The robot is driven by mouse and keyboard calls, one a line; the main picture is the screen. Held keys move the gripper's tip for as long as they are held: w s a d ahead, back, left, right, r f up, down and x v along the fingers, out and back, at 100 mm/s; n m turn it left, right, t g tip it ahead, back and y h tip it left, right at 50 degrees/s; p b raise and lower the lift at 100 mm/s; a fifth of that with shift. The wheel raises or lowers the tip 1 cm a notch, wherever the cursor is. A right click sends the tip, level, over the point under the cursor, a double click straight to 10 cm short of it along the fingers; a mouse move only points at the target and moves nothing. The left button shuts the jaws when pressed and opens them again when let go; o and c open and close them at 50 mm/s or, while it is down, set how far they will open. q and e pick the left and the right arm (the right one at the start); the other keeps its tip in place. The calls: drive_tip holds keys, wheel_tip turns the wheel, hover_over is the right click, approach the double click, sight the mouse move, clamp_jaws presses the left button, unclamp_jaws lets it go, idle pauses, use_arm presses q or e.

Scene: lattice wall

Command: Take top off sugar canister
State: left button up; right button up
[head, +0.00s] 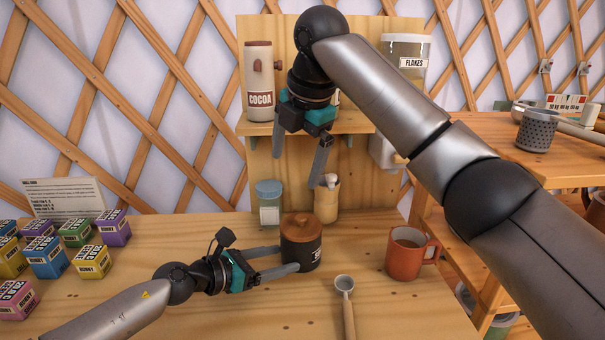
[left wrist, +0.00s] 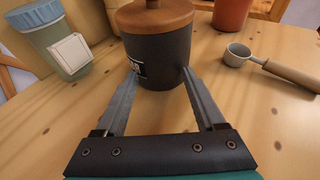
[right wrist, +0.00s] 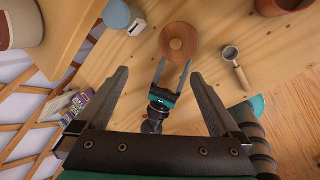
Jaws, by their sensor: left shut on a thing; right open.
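The sugar canister (head: 300,253) is a dark pot standing upright on the table, with a round wooden top (head: 301,227) and a knob seated on it. My left gripper (head: 281,258) is shut on the canister's dark body from the left. In the left wrist view the fingers lie on both sides of the dark body (left wrist: 160,60), below the wooden top (left wrist: 153,14). My right gripper (head: 300,168) is open and empty, pointing down above the canister. In the right wrist view the wooden top (right wrist: 179,42) shows beyond and between its fingers. The canister's label is only partly visible.
An orange mug (head: 405,257) stands right of the canister and a scoop (head: 345,290) lies in front. A shelf (head: 345,122) holds the cocoa canister (head: 259,85). Several colored boxes (head: 47,257) sit at left.

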drive_tip(key=s+f+n+h, duration=0.1)
drive_tip(key=f+h, duration=0.1)
approach(306, 228)
drive_tip(key=shift+g, duration=0.3)
drive_tip(key=x, duration=0.7)
drive_tip(key=shift+w+a, duration=0.15)
drive_tip(key=shift+w, duration=0.1)
drive_tip(key=c, duration=1.4)
drive_tip(key=shift+o, duration=0.2)
drive_tip(key=shift+r, duration=0.1)
drive_tip(key=shift+r, duration=2.45)
